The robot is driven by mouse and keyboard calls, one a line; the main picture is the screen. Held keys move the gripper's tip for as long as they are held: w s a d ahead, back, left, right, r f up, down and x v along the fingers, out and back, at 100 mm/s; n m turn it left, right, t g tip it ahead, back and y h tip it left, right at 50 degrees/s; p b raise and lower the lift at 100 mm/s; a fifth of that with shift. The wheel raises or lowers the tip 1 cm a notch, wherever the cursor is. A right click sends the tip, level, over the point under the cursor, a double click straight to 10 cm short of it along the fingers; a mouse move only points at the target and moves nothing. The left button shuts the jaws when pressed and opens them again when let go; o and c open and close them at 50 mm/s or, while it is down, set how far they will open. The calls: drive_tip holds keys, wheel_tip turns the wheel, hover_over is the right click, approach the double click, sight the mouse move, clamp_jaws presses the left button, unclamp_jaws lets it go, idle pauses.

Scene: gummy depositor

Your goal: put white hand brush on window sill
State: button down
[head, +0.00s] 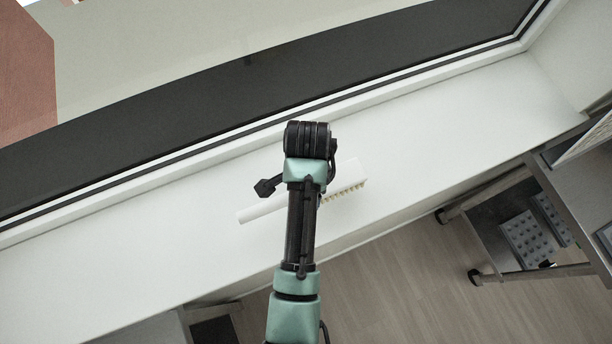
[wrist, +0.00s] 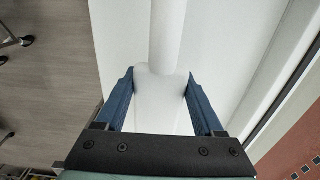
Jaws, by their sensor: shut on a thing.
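The white hand brush (head: 347,178) shows on both sides of my arm in the head view, with its handle to the left and its yellowish bristles to the right. It is over the white window sill (head: 446,141). In the wrist view my gripper (wrist: 160,78) is shut on the white hand brush (wrist: 167,40), with one blue finger on each side of it. In the head view the arm hides the middle of the brush and the fingers. I cannot tell whether the brush touches the sill.
A dark-framed window (head: 250,75) runs along the back of the sill. The sill is clear to the left and right of the brush. At the lower right, a metal cart (head: 515,225) holds grey moulded trays, with wooden floor (head: 400,290) beside it.

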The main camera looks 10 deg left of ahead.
drive_tip(key=shift+f+p, duration=0.3)
drive_tip(key=shift+f, duration=1.7)
drive_tip(key=shift+f, duration=0.15)
unclamp_jaws()
wheel_tip(320, 180, up, 11)
drive_tip(key=shift+b, duration=0.6)
drive_tip(key=shift+r+p, duration=0.75)
drive_tip(key=shift+p, duration=0.15)
drive_tip(key=shift+f, duration=0.1)
